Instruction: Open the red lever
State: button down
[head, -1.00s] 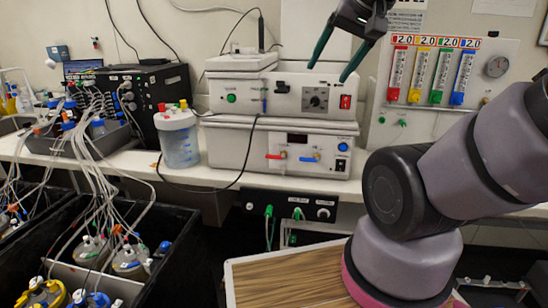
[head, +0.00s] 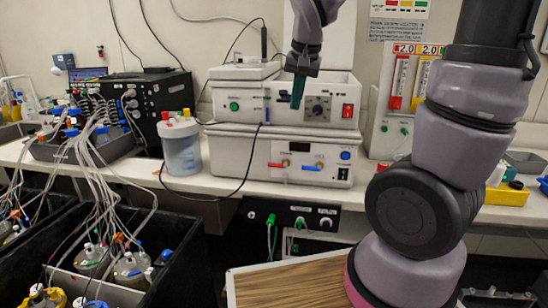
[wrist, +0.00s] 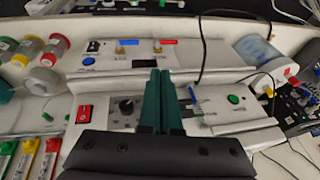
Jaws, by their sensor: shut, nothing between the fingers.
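The red lever (head: 278,164) sits on the front panel of the lower white device (head: 232,160), pointing sideways, and a blue lever (head: 312,168) is to its right. In the wrist view the red lever (wrist: 163,41) appears beyond my fingertips, with the blue lever (wrist: 131,42) to its left. My gripper (head: 297,105) hangs in front of the upper white device, above the red lever and apart from it. Its green fingers are together and empty; they also show side by side in the wrist view (wrist: 161,73).
The upper device (head: 235,92) with a black knob and a red switch stands on the lower one. A lidded container (head: 181,150) stands to the left, and a black cable (head: 246,166) hangs across the lower device's left part. Flow meters (head: 398,84) are at the right.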

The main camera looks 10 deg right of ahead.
jog(key=h, duration=0.2)
send_over(277, 165)
jog(key=s+a, duration=0.3)
jog(key=s, duration=0.1)
notch_tip(277, 165, down, 8)
jog(key=shift+s, duration=0.15)
jog(key=x, duration=1.3)
jog(key=shift+s+f, duration=0.25)
jog(key=shift+f, duration=0.25)
